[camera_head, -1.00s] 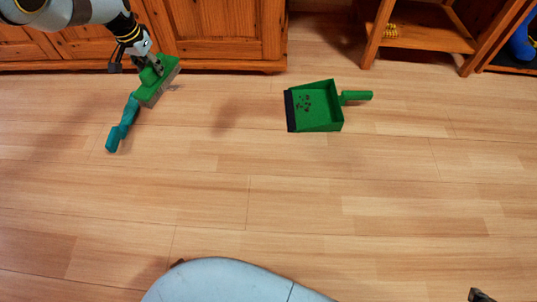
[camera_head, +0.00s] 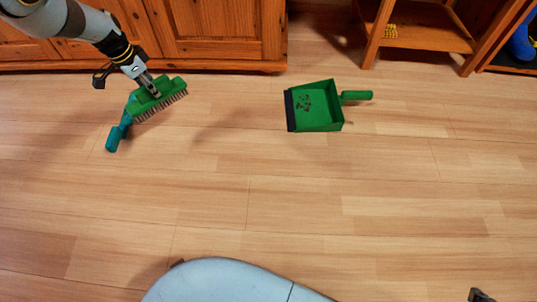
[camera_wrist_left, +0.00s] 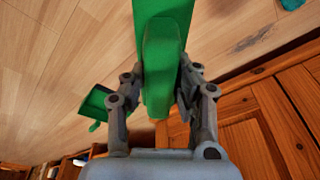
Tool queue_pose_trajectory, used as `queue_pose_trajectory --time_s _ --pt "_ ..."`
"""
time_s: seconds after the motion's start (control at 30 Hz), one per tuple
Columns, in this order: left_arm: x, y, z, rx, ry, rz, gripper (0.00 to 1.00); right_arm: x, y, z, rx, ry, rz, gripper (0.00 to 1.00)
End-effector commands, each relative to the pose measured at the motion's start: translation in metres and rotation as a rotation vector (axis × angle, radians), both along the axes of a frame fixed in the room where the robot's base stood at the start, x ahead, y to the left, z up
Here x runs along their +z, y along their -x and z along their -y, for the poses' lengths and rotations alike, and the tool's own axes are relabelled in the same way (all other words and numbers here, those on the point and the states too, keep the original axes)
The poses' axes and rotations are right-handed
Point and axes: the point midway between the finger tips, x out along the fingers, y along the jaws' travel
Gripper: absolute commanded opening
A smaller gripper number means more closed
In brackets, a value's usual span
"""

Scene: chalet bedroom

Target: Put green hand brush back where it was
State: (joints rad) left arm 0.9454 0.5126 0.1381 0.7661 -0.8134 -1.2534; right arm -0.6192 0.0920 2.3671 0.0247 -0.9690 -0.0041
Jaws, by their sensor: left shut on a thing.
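The green hand brush (camera_head: 160,98) is held by my left gripper (camera_head: 150,88) above the floor at the upper left, its bristles facing down and to the right. In the left wrist view, my left gripper's fingers (camera_wrist_left: 160,95) are closed on both sides of the brush's green handle (camera_wrist_left: 163,65). A green dustpan (camera_head: 318,112) with dark crumbs in it lies on the floor right of the brush; it also shows in the left wrist view (camera_wrist_left: 97,102). A small dark part at the bottom right edge may be my right gripper (camera_head: 480,296); its fingers cannot be made out.
A teal object (camera_head: 114,138) lies on the floor, partly behind the brush. Wooden cabinets (camera_head: 215,35) stand along the back. A wooden shelf unit (camera_head: 430,38) stands at the upper right. The middle of the floor is clear.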

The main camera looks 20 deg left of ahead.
Motion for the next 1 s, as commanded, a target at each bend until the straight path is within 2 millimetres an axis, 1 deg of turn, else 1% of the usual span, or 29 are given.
queue_pose_trajectory --time_s 0.27,0.5,0.77,1.0 --pt "-0.004 0.006 0.005 -0.081 -0.001 0.0 0.0 0.0 0.0 0.0 0.0 0.0 0.0 0.4" --pt "-0.015 0.023 0.02 -0.324 0.005 -0.006 0.0 0.0 0.0 0.0 0.0 0.0 0.0 0.4" --pt "-0.027 0.037 0.038 -0.593 0.007 -0.008 0.0 0.0 0.0 0.0 0.0 0.0 0.0 0.4" --pt "-0.028 0.038 0.04 -0.646 0.004 -0.006 0.0 0.0 0.0 0.0 0.0 0.0 0.0 0.4"
